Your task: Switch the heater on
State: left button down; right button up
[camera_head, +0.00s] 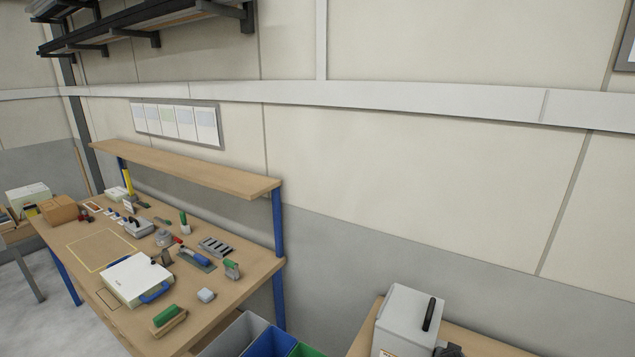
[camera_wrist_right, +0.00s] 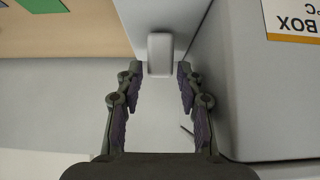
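A grey box with a black handle (camera_head: 405,318) stands at the bottom right of the head view; I take it to be the heater. In the right wrist view a grey box wall (camera_wrist_right: 265,95) fills the right side, with an orange-edged label reading "BOX" and "°C", upside down. A small pale rounded block (camera_wrist_right: 160,54), perhaps a switch, lies just beyond and between the fingertips of my right gripper (camera_wrist_right: 157,75). That gripper is open, its fingers on either side and apart from the block. A dark part (camera_head: 447,349), apparently my right gripper, shows beside the box. My left gripper is out of view.
The box stands on a wooden top (camera_head: 480,342). A workbench (camera_head: 225,287) with many tools and a white case (camera_head: 135,279) is at the left. Grey, blue and green bins (camera_head: 270,342) stand between them.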

jog(key=v, duration=0.7)
dwell(0.4)
jog(key=shift+s+r, duration=0.1)
jog(key=shift+s, duration=0.05)
